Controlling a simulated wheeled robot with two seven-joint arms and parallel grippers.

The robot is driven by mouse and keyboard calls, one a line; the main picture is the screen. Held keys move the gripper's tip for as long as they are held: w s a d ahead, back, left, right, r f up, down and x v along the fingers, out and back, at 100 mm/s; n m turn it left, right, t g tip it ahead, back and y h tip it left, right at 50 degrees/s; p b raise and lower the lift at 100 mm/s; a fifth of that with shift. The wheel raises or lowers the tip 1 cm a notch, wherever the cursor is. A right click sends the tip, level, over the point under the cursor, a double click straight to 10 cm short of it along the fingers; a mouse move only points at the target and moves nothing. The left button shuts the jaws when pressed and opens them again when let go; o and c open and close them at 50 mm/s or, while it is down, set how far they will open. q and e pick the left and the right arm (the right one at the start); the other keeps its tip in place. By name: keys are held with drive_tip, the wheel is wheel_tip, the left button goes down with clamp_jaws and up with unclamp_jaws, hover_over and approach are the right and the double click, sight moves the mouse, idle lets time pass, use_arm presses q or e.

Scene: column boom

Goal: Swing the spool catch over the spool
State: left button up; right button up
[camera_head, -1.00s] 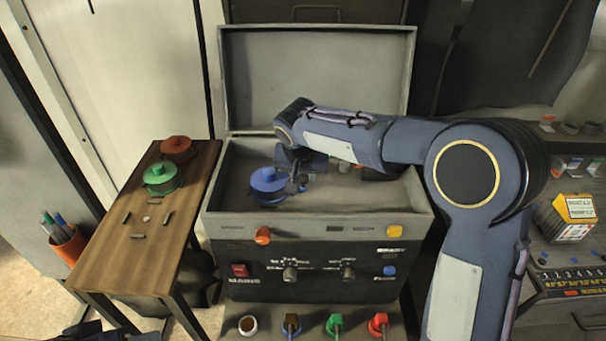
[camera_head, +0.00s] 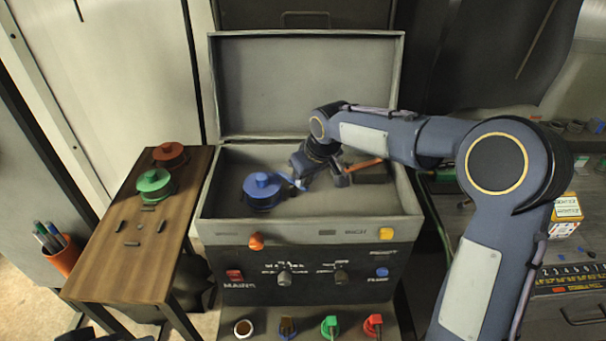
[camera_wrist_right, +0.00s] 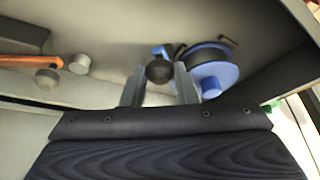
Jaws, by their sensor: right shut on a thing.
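The blue spool (camera_head: 262,190) sits upright at the left inside the open grey case; it also shows in the right wrist view (camera_wrist_right: 212,72). The spool catch (camera_head: 291,181) shows as a small blue arm just right of the spool. In the right wrist view its dark round knob (camera_wrist_right: 160,70) lies between my fingers, beside the spool rather than over it. My right gripper (camera_head: 302,183) is shut on this knob, with its fingers also in the right wrist view (camera_wrist_right: 160,88). The catch's pivot is hard to make out. My left gripper is not visible.
An orange lever (camera_head: 364,165) with grey knobs lies right of the gripper inside the case (camera_head: 312,232). The raised lid (camera_head: 305,85) stands behind. A side table (camera_head: 125,265) at left holds a green spool (camera_head: 154,184) and a red-brown spool (camera_head: 169,154).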

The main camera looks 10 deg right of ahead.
drive_tip(key=shift+w+d+r+n+g+y+p, duration=0.1)
drive_tip(key=shift+w+d+n+g+y+p, duration=0.45)
drive_tip(key=shift+n, duration=0.85)
drive_tip(key=shift+w+d+f+n+g+y+p, duration=0.1)
drive_tip(key=shift+w+d+n+g+y+p, duration=0.15)
drive_tip(key=shift+w+n+p, duration=0.8)
drive_tip(key=shift+d+r+n+g+y+p, duration=0.1)
drive_tip(key=shift+d+n+g+y+p, duration=0.3)
drive_tip(key=shift+n, duration=1.35)
drive_tip(key=shift+a, duration=0.1)
drive_tip(key=o, duration=1)
drive_tip(key=shift+b+v, duration=0.5)
drive_tip(key=shift+v, duration=3.35)
drive_tip(key=shift+s, duration=0.1)
